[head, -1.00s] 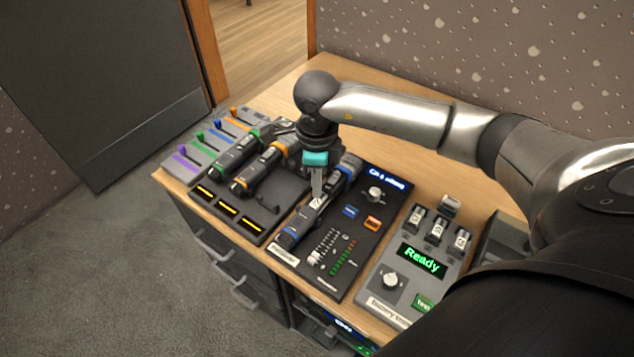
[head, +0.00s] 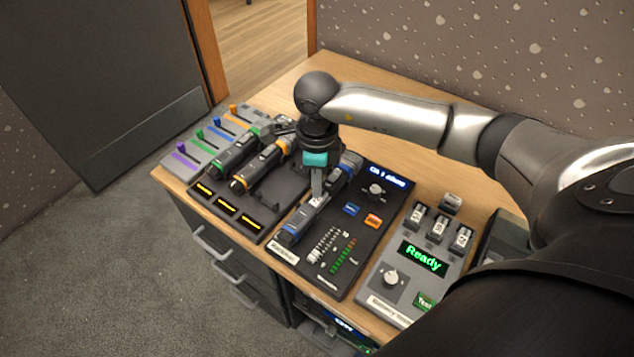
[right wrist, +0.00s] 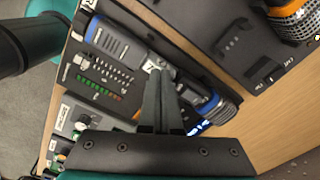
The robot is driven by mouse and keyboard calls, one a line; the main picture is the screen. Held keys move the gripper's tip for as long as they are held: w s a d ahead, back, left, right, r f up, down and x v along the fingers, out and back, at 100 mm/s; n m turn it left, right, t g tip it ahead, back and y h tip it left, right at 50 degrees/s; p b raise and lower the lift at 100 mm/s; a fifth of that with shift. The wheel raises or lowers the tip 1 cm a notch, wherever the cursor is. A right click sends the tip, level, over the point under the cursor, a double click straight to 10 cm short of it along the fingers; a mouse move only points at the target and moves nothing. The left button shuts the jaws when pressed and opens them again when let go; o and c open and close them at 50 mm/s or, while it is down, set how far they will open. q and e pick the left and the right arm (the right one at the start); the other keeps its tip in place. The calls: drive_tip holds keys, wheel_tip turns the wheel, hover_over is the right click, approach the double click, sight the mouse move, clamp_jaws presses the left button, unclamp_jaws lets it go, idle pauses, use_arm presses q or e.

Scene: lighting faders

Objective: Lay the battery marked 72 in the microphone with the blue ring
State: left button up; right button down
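The microphone with the blue ring (head: 291,237) lies on the black mixer panel, its blue-banded head toward the back. It also shows in the right wrist view (right wrist: 121,45), with its body open near the middle. My right gripper (head: 317,201) points down over that open part. Its fingers (right wrist: 158,72) are close together on a small pale battery (right wrist: 153,63), at or in the opening. I cannot read its number or tell whether it is fully seated. My left gripper is not in view.
Microphones with green (head: 236,150) and orange (head: 262,165) rings lie in the charger to the left. Several batteries stand in the tester (head: 392,262), which reads "Ready", at right. Coloured faders (head: 190,155) are at far left. The table behind the panels is clear.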

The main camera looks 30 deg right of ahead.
drive_tip(key=shift+f, duration=0.4)
drive_tip(key=shift+r+p, duration=2.1)
drive_tip(key=shift+r, duration=1.05)
drive_tip(key=shift+f, duration=0.1)
